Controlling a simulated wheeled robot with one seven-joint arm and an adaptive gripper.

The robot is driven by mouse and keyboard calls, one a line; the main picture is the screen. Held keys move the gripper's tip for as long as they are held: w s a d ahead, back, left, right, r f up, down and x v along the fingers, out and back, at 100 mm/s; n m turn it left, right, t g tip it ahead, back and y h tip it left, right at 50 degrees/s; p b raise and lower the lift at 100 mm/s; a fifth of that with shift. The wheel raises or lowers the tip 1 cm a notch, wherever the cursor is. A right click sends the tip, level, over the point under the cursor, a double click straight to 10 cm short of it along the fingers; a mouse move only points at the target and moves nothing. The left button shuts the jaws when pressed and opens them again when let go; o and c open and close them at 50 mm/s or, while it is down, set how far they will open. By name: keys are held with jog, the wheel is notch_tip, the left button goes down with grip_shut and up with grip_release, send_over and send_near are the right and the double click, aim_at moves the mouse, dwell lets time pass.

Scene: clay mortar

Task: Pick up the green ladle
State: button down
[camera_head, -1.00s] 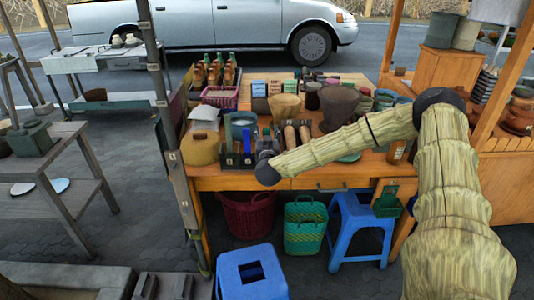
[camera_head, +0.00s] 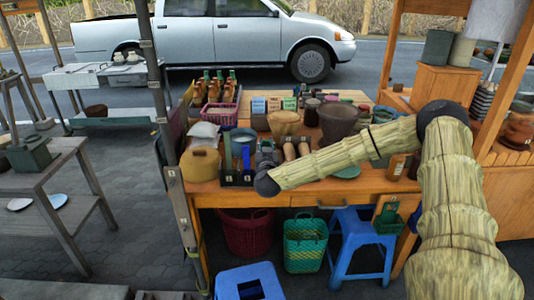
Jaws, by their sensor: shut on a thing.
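My arm reaches in from the right over the front of the wooden stall table. My gripper (camera_head: 268,154) shows as a small dark grey shape just above the black wrist joint, beside a dark utensil box. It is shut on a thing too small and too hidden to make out. I cannot clearly pick out the green ladle. A flat blue-green upright piece (camera_head: 227,150) stands at the left of the box; I cannot tell what it is.
The table (camera_head: 240,198) holds a tan pot (camera_head: 199,165), a clay mortar (camera_head: 284,122), a larger brown mortar (camera_head: 337,120) and a pink basket (camera_head: 221,115) of bottles. Posts stand left and right. A blue stool (camera_head: 250,281) and a green basket (camera_head: 305,243) are below.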

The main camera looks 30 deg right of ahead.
jog(key=shift+r+b, duration=0.45)
jog(key=shift+r, duration=3.4)
jog(key=c, duration=1.9)
grip_release()
grip_shut()
